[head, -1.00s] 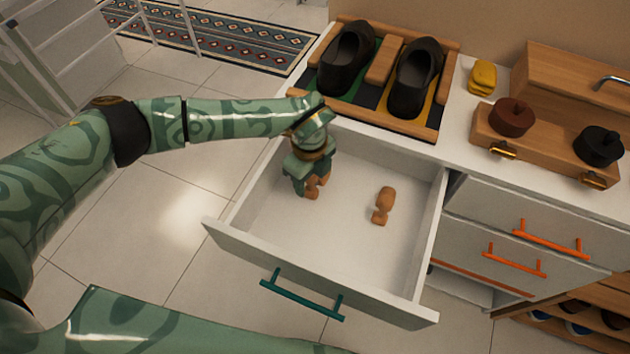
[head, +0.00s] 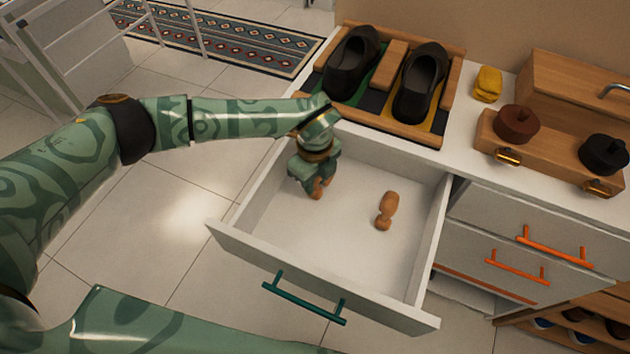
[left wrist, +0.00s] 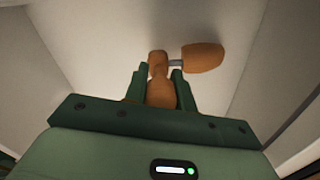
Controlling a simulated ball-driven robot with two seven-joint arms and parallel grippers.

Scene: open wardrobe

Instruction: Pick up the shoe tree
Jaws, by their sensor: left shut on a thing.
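My left gripper (head: 317,186) points down into the left part of the open drawer. It is shut on a brown wooden shoe tree (head: 327,182), mostly hidden by the fingers. In the left wrist view the wood (left wrist: 160,93) shows between the two green fingers (left wrist: 158,76). A second shoe tree (head: 388,208) lies apart on the drawer floor to the right. In the left wrist view, a rounded wooden piece (left wrist: 203,58) on a metal rod shows beyond the fingers. I cannot tell whether the held shoe tree is clear of the floor. My right gripper is out of view.
The white drawer (head: 300,278) has raised walls around the gripper. Above it, black shoes (head: 420,85) stand on a wooden-framed tray (head: 385,126). A yellow cloth (head: 488,84) and a wooden box (head: 545,150) are to the right. The drawer's front middle is clear.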

